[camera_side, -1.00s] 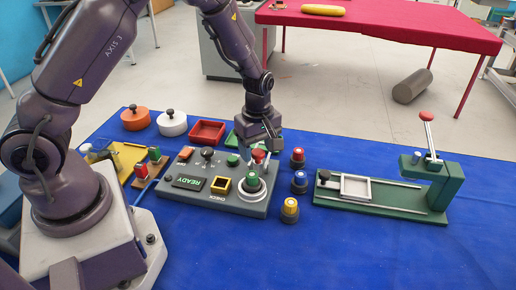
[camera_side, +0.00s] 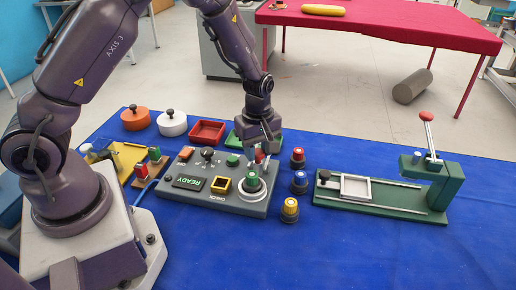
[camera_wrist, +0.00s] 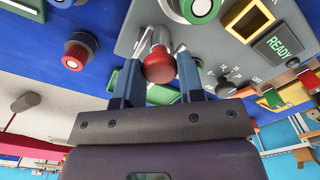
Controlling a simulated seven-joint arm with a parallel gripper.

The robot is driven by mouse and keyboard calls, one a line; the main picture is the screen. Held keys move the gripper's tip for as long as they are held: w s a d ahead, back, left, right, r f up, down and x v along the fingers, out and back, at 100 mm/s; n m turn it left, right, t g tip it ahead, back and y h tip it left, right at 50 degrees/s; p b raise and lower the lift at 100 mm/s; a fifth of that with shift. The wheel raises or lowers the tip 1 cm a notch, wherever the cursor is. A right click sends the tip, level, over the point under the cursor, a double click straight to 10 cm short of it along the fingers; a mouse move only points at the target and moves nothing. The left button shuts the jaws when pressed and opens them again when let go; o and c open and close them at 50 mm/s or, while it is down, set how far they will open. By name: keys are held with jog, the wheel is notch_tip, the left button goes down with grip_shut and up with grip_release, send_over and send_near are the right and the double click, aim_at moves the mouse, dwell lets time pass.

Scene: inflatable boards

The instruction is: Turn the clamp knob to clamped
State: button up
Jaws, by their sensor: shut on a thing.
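My gripper (camera_wrist: 158,82) has its two blue fingers on either side of a red ball-topped lever (camera_wrist: 159,66) on the grey control panel and is shut on it. In the side view my gripper (camera_side: 262,152) is at the panel's back right corner, and the red ball is mostly hidden by the fingers. A black rotary knob (camera_side: 208,152) with printed marks stands on the panel; it also shows in the wrist view (camera_wrist: 225,88). No readable label identifies the clamp knob.
The grey panel (camera_side: 232,207) also carries a green-topped knob (camera_side: 252,183) in a pale ring, a yellow-framed button (camera_side: 221,185) and a READY display (camera_side: 190,182). Red, blue and yellow-capped knobs stand to its right. A green clamp fixture (camera_side: 448,178) stands farther right. The front blue mat is clear.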

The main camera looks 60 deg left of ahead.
jog(key=m, duration=0.8)
jog(key=shift+m, duration=0.3)
jog(key=m, duration=0.4)
jog(key=shift+m, duration=2.2)
jog(key=o, duration=0.9)
